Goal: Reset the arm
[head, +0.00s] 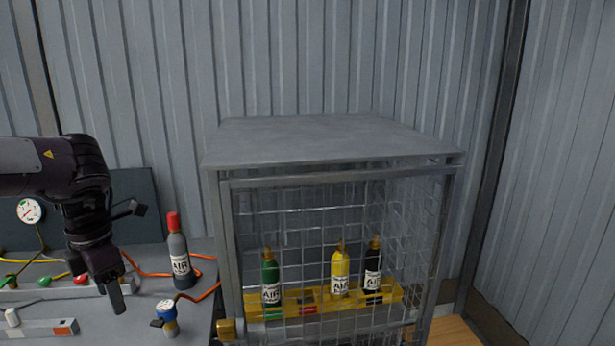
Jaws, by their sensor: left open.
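My left arm comes in from the left, and its dark gripper (112,288) points down above the grey bench. The gripper is open and holds nothing. It is left of a grey bottle with a red cap (179,262), apart from it. My right gripper is not in view.
A wire-mesh cage (335,140) stands in the middle with green (270,274), yellow (340,270) and black (372,270) bottles in a yellow rack. A blue-topped valve (167,316), a gauge (30,210) and orange hoses are on the left. Corrugated walls close the back.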

